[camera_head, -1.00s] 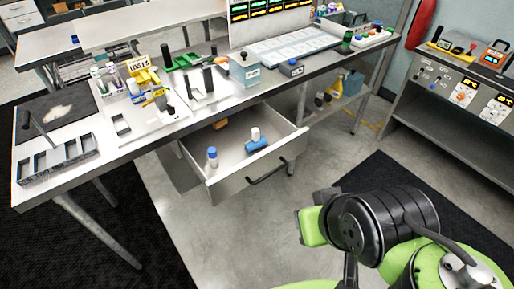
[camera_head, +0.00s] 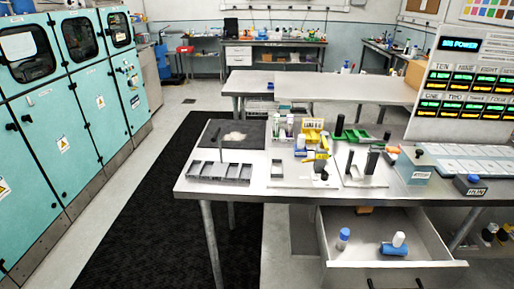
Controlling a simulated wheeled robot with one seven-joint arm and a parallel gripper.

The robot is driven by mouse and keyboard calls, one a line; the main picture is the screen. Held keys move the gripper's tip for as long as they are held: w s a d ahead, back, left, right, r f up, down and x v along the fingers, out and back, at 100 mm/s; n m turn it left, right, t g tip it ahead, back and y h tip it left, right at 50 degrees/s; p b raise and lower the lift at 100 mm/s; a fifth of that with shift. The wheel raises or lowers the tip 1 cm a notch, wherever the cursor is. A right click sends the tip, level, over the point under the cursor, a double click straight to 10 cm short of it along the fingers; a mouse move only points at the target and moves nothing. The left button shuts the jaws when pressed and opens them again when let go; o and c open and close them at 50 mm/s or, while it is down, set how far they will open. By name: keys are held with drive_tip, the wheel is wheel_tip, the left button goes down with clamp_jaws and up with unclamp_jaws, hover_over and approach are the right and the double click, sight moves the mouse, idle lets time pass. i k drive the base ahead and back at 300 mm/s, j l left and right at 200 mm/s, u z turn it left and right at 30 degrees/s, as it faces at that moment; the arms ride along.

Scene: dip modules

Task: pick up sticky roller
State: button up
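An open drawer (camera_head: 335,262) hangs under the right part of the workbench. In it lies a blue cylinder (camera_head: 393,249) with a white piece (camera_head: 398,239) standing at its top; it looks like the sticky roller, but I cannot be sure at this size. A small blue-and-white bottle (camera_head: 343,239) stands to its left in the drawer. An orange-brown item is partly hidden at the drawer's back under the bench edge. My gripper is not in view.
The workbench top (camera_head: 258,183) carries a grey divided tray (camera_head: 219,172), a dark mat (camera_head: 211,132), a yellow label holder (camera_head: 312,125) and a grey-blue box (camera_head: 412,168). Teal cabinets (camera_head: 75,110) line the left. Floor with a black mat (camera_head: 150,215) is clear between.

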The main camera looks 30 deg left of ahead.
sight(396, 248)
drive_tip(key=i+j+u, duration=0.1)
drive_tip(key=i+u, duration=0.5)
drive_tip(key=u, duration=0.25)
drive_tip(key=i+u, duration=0.4)
drive_tip(key=k+l, duration=0.05)
drive_tip(key=k, duration=0.05)
